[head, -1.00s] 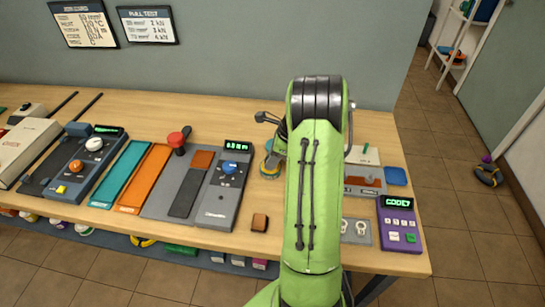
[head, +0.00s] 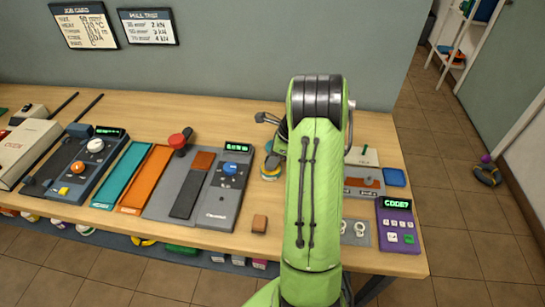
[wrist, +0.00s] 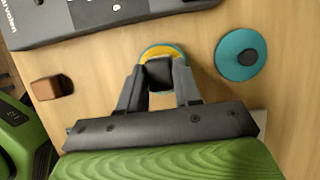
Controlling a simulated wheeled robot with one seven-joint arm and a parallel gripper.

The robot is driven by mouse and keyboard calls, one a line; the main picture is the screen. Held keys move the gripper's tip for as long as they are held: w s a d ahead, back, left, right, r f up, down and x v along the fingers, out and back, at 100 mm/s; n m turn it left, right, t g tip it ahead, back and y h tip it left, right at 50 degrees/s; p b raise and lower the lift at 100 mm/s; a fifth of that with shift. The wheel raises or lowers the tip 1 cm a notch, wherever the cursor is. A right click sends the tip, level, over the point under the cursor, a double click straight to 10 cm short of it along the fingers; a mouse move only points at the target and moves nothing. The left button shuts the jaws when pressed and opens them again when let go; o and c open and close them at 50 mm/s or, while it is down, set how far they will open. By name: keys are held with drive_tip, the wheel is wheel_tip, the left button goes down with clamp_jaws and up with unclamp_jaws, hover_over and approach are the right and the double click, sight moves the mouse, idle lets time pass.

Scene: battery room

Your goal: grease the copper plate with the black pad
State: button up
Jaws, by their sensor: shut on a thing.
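My gripper (wrist: 160,92) is shut on the black pad (wrist: 160,73) in the wrist view. The pad is over a round teal-rimmed tin (wrist: 164,48) with yellow inside; I cannot tell whether they touch. The tin also shows in the head view (head: 270,168), left of my green arm, which hides most of my gripper. A teal lid (wrist: 241,54) with a dark knob lies on the table beside the tin. A copper-coloured plate (head: 368,182) appears to lie on a grey fixture right of my arm, partly hidden by it.
A small brown block (head: 259,223) lies near the table's front edge. A grey device (head: 222,200) with a blue knob stands to the left. A purple keypad (head: 399,225) and blue square (head: 395,177) are at the right. Bare wood lies around the tin.

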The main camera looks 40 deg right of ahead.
drive_tip(key=shift+r+p, duration=3.15)
drive_tip(key=shift+r, duration=0.05)
